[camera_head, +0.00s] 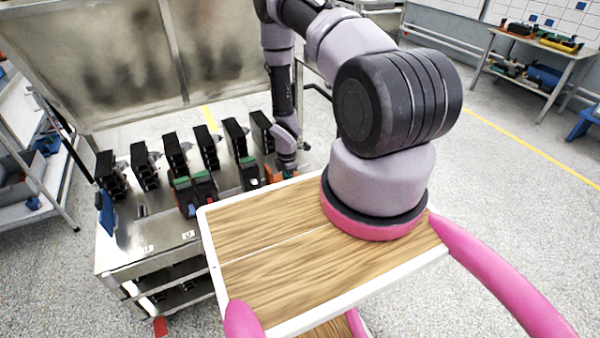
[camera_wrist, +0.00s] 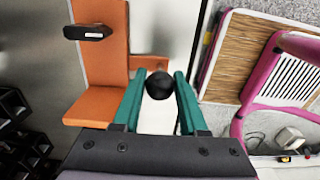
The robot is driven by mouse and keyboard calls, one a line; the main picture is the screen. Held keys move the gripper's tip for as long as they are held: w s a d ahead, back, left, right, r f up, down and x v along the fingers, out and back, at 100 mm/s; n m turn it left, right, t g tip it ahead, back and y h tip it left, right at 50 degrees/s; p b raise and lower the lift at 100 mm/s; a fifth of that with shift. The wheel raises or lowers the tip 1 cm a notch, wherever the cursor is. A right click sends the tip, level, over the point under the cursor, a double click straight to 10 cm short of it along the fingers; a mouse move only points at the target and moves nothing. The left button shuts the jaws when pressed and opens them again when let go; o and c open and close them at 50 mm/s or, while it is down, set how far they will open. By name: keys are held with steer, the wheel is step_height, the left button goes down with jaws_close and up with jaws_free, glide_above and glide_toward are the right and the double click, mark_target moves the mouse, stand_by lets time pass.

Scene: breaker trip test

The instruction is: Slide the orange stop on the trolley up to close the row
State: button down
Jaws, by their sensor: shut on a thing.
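The orange stop (camera_head: 270,173) is at the right end of the row on the metal trolley (camera_head: 125,262). In the wrist view the stop (camera_wrist: 104,60) is an orange angled piece, with a black handle at upper left and a black ball knob (camera_wrist: 158,86). My gripper (camera_wrist: 160,76) has its two green fingers on either side of this knob and is shut on it. In the head view my arm reaches down to the stop and the fingertips are hard to make out. The row of black breakers (camera_head: 206,148) stands to the left of the stop.
Devices with green and orange parts (camera_head: 195,192) sit in front of the breakers, one close to the left of the stop. A tall metal panel (camera_head: 110,70) rises behind the trolley. My wood-topped base is close in front.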

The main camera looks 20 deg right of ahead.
mark_target(251, 170)
steer(key=shift+s+a, duration=0.15)
steer(key=shift+a, duration=6.4)
steer(key=shift+c, duration=1.8)
jaws_free()
steer(key=shift+r, duration=0.1)
step_height(251, 170, up, 11)
steer(key=shift+f, duration=0.2)
steer(key=shift+r, duration=0.1)
